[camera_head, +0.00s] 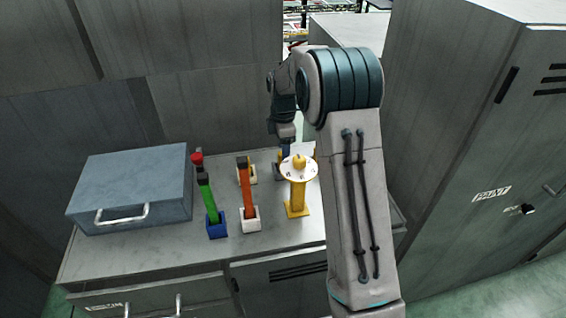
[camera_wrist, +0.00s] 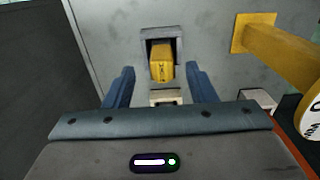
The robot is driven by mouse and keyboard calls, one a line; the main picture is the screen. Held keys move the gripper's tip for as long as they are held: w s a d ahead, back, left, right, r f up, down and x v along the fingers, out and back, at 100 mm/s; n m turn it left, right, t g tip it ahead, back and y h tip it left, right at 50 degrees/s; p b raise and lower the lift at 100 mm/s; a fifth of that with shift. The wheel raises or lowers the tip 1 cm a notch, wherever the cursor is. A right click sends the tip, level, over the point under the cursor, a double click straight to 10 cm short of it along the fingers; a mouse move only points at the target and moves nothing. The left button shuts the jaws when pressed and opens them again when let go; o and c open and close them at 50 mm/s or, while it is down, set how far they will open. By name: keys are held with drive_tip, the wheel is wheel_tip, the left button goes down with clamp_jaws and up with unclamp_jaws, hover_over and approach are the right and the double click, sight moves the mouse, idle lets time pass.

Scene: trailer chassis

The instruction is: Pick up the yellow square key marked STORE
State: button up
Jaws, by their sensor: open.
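The yellow key (camera_wrist: 161,62) stands in a grey square holder (camera_wrist: 177,48) in the wrist view, ahead of my gripper and between the lines of its fingers. Dark marking shows on its near end but is too small to read. My gripper (camera_wrist: 160,82) is open, with one blue finger on each side and nothing between them. In the head view my gripper (camera_head: 284,142) points down over the back of the cabinet top, and my arm hides part of that area. The grey holder (camera_head: 279,172) shows partly there.
A yellow post with a white dial (camera_head: 298,190) stands close on the right. A green key (camera_head: 208,198) in a blue holder and an orange key (camera_head: 244,188) in a white holder stand in front. A blue-grey case (camera_head: 130,185) fills the left of the cabinet top.

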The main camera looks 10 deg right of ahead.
wheel_tip(320, 180, down, 5)
drive_tip(key=shift+s+a+p, duration=0.1)
drive_tip(key=shift+a+p, duration=0.05)
drive_tip(key=shift+p, duration=0.6)
drive_tip(key=c, duration=1.1)
drive_tip(key=shift+r, duration=0.1)
